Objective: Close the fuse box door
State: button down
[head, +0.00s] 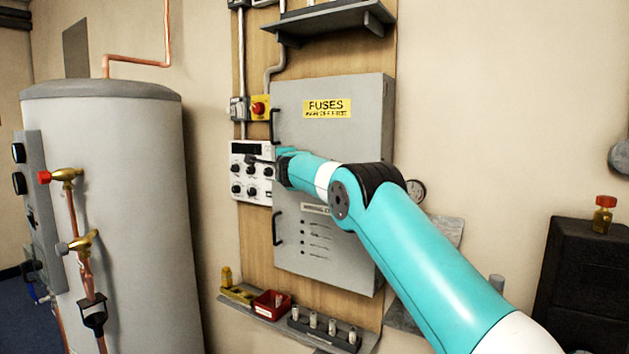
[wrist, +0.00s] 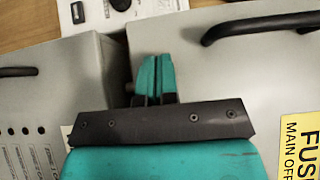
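The grey fuse box door (head: 345,135) carries a yellow FUSES label (head: 327,107) and a black handle (head: 273,125) at its left edge. In the head view it looks flush or nearly so; I cannot tell whether a small gap remains. My gripper (head: 284,156) is just below that handle, near the door's lower left corner. In the wrist view my gripper (wrist: 155,75) has its teal fingers together with nothing seen between them. They lie over the gap between the FUSES door (wrist: 225,70) and the lower grey panel (wrist: 60,85). Contact is unclear.
The lower grey panel (head: 310,262) has its own black handle (head: 277,228). A white control unit (head: 245,185) and a red knob (head: 258,108) sit left of the box. Shelves are above and below (head: 260,308). A grey tank (head: 140,220) stands at left.

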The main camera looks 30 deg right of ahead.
jog(key=s+a+b, duration=0.6)
jog(key=a, duration=0.5)
jog(key=s+a+f+n+g+y, duration=0.5)
jog(key=s+a+f+n+y, duration=0.15)
jog(key=s+a+n, duration=0.45)
jog(key=s+a+f+n+g+y, duration=0.1)
jog(key=s+f+n+g, duration=0.3)
jog(key=s, duration=1.1)
jog(key=s+a+f+n+g+y, duration=0.1)
jog(key=s+f+n+g, duration=0.3)
jog(key=s, duration=1.1)
jog(key=s+a+f+n+g+y, duration=0.1)
jog(key=s+f+n+g, duration=0.3)
jog(key=s+f+n, duration=0.4)
jog(key=s+a+n, duration=0.1)
jog(key=s, duration=0.5)
jog(key=shift+s+a+n+b, duration=0.15)
jog(key=shift+s+n+b, duration=0.15)
jog(key=shift+s+b, duration=0.1)
